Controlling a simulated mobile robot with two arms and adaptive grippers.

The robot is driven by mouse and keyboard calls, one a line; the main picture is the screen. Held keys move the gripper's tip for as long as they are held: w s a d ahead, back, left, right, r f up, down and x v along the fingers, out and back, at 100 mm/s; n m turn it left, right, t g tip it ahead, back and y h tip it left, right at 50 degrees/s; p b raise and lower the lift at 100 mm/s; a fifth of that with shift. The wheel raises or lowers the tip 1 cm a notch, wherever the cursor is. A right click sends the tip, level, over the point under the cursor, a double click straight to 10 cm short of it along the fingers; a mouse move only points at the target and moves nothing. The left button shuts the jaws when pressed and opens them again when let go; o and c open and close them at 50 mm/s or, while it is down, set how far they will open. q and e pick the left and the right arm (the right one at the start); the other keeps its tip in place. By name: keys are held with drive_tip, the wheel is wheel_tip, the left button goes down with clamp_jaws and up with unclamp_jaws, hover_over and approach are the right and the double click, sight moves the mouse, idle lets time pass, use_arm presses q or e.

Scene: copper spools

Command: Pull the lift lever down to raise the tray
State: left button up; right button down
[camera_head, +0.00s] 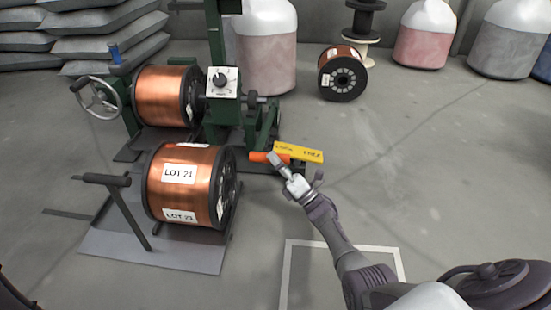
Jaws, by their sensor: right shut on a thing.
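An orange lever handle (262,156) sticks out at the right side of the green machine. My right gripper (281,166) is shut on it; the fingers cover part of the handle. A yellow plate (305,153) with black lettering, which seems to read LOCK and FREE, sits just behind and right of the gripper. A grey tray plate (165,247) lies low at the front of the machine. A copper spool (203,187) marked LOT 21 lies on its side on it. My left gripper is not in view.
The green machine (216,118) carries a dial box, another copper spool (163,97) and a handwheel (100,98). A black T-handled bar (106,180) stands at the tray's left. A loose spool (342,74) and tubs stand behind. The floor at right is clear.

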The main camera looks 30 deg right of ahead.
drive_tip(key=shift+d+f, duration=0.1)
drive_tip(key=shift+f, duration=0.2)
drive_tip(key=c, duration=0.8)
unclamp_jaws()
drive_tip(key=shift+f, duration=0.15)
drive_tip(key=v, duration=0.7)
drive_tip(key=shift+s, duration=0.2)
